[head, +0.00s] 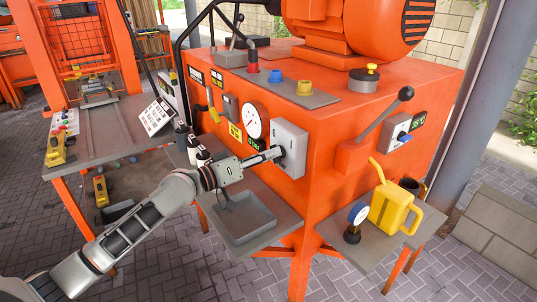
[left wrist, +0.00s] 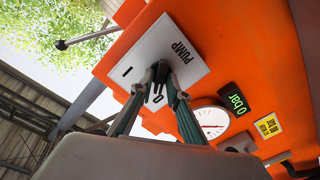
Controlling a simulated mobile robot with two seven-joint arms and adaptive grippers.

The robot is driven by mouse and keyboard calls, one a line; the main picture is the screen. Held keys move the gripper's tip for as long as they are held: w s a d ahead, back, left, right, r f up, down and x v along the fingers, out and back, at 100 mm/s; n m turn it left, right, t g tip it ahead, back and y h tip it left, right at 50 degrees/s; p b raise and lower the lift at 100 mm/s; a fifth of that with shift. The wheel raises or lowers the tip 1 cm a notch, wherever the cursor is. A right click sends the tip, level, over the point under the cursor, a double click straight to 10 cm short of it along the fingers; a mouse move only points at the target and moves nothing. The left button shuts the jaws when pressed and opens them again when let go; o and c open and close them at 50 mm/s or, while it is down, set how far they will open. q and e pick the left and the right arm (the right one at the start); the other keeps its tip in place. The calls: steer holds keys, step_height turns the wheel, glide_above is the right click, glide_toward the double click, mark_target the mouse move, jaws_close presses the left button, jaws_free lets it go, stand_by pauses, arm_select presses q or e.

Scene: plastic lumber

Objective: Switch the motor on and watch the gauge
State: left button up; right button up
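A grey switch box (head: 291,140) is on the front of the orange machine. In the left wrist view its plate (left wrist: 185,42) reads PUMP, with a bar mark and a 0. My left gripper (head: 274,154) reaches it from the left. In the left wrist view the fingertips of this gripper (left wrist: 162,72) are close together at the plate, apparently around the switch knob, which they mostly hide. A white round gauge (head: 255,121) sits left of the box; it also shows in the left wrist view (left wrist: 209,121). My right gripper is out of view.
A grey tray (head: 245,222) stands on a shelf below my left gripper. A lever (head: 383,118) sticks out on the right. White-capped bottles (head: 197,150) stand close behind my wrist.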

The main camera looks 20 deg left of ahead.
arm_select(q)
steer(key=shift+c, duration=0.4)
jaws_close()
steer(key=m, duration=1.3)
steer(key=shift+s+d+m+b, duration=0.2)
steer(key=shift+m+b, duration=0.1)
steer(key=shift+m, duration=0.1)
steer(key=shift+f, duration=0.1)
